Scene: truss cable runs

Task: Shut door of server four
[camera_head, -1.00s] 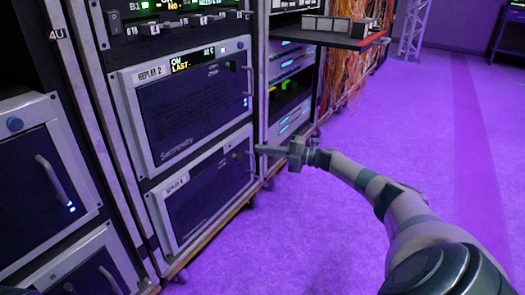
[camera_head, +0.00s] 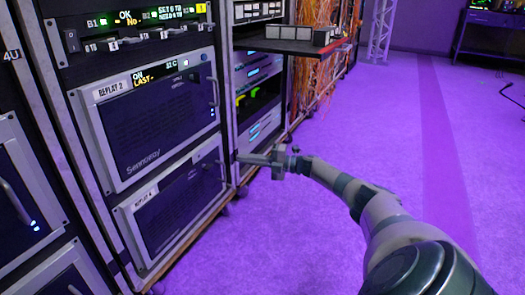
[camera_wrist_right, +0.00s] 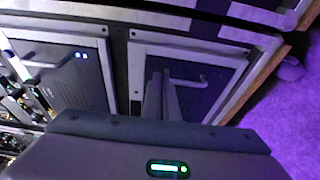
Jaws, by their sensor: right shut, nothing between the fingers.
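Server four, labelled REPLAY 4 (camera_head: 165,215), is the lowest unit in the middle rack, with a dark grille door in a grey frame. Its door looks flush or nearly flush; a small gap cannot be ruled out. Its upright handle (camera_head: 222,168) is at the door's right edge. My right gripper (camera_head: 240,157) is shut and empty, fingertips just right of that handle; contact cannot be told. In the wrist view the shut fingers (camera_wrist_right: 161,82) appear in front of a door with a handle (camera_wrist_right: 186,79), apparently server four. My left gripper is out of view.
The REPLAY 2 unit (camera_head: 155,120) sits directly above. A dark shelf (camera_head: 295,47) juts from the rack to the right, near hanging orange cables (camera_head: 318,75). Another server (camera_head: 20,190) stands at left. The purple floor (camera_head: 330,230) right of the racks is clear.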

